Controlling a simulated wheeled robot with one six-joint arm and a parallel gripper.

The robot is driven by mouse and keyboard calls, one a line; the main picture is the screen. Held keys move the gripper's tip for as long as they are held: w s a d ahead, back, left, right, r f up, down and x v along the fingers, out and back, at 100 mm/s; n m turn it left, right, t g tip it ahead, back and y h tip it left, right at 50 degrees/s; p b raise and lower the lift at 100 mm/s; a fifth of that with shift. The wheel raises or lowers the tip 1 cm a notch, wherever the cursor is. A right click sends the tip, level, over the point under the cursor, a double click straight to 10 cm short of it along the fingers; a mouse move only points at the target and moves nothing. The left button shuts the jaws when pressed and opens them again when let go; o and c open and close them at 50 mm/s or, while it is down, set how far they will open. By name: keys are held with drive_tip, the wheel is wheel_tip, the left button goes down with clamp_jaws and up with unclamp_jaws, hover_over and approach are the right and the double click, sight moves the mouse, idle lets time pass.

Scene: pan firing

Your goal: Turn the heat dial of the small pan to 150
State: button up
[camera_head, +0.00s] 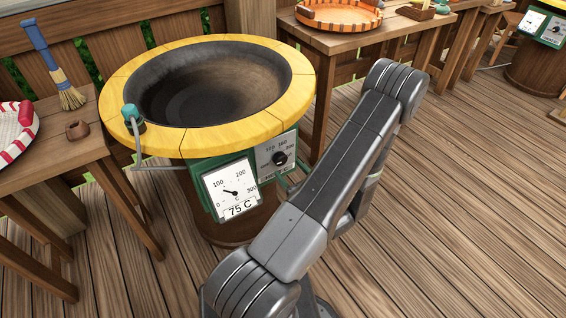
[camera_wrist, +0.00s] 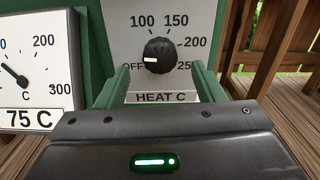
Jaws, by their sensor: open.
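The small pan (camera_head: 292,105) has a wide yellow rim and a dark bowl, and stands on a round wooden base. Its black round heat dial (camera_wrist: 158,56) sits on a white plate marked OFF, 100, 150, 200 and 250. The dial's white mark points left, near OFF. The dial also shows on the pan's front in the head view (camera_head: 280,158). My gripper (camera_wrist: 160,70) is open, its green fingers either side of the dial's lower part; I cannot tell whether they touch it. In the head view my arm hides most of the gripper.
A square temperature gauge (camera_head: 231,191) left of the dial reads 75 C. A wooden table (camera_head: 60,160) with a brush (camera_head: 55,65) stands at left. Another table (camera_head: 345,42) with an orange tray (camera_head: 338,27) stands behind right. Open plank floor lies to the right.

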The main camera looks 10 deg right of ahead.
sight(282, 162)
drive_tip(key=shift+x, duration=2.5)
drive_tip(key=c, duration=1)
drive_tip(key=shift+o, duration=0.2)
